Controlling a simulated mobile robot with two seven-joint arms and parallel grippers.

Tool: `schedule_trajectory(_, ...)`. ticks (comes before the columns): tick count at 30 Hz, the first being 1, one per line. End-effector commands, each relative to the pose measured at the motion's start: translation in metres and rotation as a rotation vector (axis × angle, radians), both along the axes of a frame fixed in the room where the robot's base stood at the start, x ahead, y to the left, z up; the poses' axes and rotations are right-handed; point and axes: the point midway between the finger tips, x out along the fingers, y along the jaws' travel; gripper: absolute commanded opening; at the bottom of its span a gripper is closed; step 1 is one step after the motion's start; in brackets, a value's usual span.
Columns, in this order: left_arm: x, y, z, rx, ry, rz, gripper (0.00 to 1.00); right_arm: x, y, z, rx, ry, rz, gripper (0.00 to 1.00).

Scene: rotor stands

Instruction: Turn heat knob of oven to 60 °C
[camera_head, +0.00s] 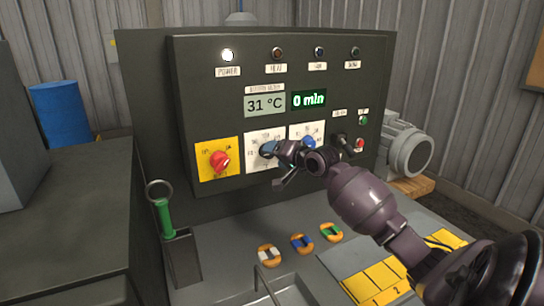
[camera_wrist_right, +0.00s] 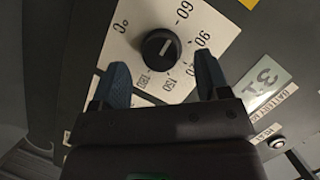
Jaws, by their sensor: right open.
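The heat knob (camera_wrist_right: 160,46) is black with a short white line and sits on a white dial plate marked in °C; the line slants to the upper right in the right wrist view. The plate (camera_head: 253,160) also shows in the head view, where my gripper hides the knob. My right gripper (camera_wrist_right: 162,78) is open at the plate, its blue fingers on either side just below the knob in the wrist view. I cannot tell whether they touch it. The oven's display (camera_head: 265,104) reads 31 °C. My left gripper is not in view.
A red knob (camera_head: 220,161) on a yellow plate is left of the dial, and a blue knob (camera_head: 309,142) is close on the right. A green-handled tool (camera_head: 164,218) stands in a holder. Several coloured ring pieces (camera_head: 302,243) lie on the table. The power lamp (camera_head: 228,55) is lit.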

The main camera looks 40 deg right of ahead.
Motion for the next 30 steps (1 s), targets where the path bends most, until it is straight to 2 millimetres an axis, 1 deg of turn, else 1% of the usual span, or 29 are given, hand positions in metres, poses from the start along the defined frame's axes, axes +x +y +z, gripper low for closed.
schedule_trajectory(1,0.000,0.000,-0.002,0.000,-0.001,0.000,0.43,-0.010,0.000,0.001,-0.001,0.001,0.000,0.69)
schedule_trajectory(6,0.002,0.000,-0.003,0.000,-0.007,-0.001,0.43,-0.040,0.000,0.008,-0.002,0.002,0.000,0.69)
schedule_trajectory(12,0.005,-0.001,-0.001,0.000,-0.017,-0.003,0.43,-0.066,-0.001,0.015,0.000,0.002,0.000,0.69)
schedule_trajectory(18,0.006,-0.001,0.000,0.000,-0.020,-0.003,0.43,-0.076,0.000,0.019,0.000,0.001,-0.001,0.69)
schedule_trajectory(30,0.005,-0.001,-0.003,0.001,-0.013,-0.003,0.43,-0.077,0.000,0.019,0.000,0.001,0.000,0.69)
